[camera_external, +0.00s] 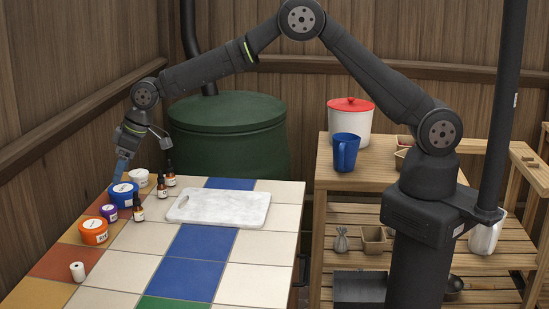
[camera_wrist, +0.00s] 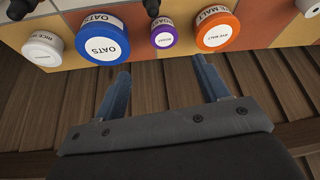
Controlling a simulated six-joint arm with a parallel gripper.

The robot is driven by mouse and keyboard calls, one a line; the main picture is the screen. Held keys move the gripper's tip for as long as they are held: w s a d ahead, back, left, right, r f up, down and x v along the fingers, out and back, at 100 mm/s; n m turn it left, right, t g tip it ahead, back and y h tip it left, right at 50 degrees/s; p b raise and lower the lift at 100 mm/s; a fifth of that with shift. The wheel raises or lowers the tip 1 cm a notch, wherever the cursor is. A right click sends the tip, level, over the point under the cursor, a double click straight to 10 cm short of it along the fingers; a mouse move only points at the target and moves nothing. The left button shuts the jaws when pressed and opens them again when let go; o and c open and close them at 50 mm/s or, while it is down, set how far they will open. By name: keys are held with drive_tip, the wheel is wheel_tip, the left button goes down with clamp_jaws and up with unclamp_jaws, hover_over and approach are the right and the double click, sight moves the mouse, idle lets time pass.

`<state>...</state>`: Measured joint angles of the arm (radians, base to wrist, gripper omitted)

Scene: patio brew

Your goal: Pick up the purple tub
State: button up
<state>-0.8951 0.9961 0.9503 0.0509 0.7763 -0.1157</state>
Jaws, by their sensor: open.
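The small purple tub (camera_external: 109,212) stands on the tiled table between a larger blue tub (camera_external: 124,195) and an orange tub (camera_external: 93,231). In the wrist view the purple tub (camera_wrist: 164,34) shows its round labelled lid, with the blue tub (camera_wrist: 102,38) to its left and the orange tub (camera_wrist: 216,29) to its right. My gripper (camera_external: 121,170) is above the far left end of the table, close to the blue tub. In the wrist view my gripper (camera_wrist: 162,76) has its two fingers apart with nothing between them. The purple tub lies beyond the fingertips, roughly in line with the gap.
A white tub (camera_external: 139,177) and several dropper bottles (camera_external: 162,186) stand near the blue tub. A small white roll-like item (camera_external: 77,271) stands at the front left. A marble board (camera_external: 219,207) lies mid-table. The front tiles are clear.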

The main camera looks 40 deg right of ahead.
sight(109, 207)
drive_tip(key=x, duration=0.7)
drive_tip(key=shift+a+f, duration=0.1)
drive_tip(key=shift+f, duration=0.15)
drive_tip(key=shift+s+x, duration=0.2)
drive_tip(key=shift+x, duration=2.5)
drive_tip(key=shift+a, duration=0.2)
drive_tip(key=c, duration=1)
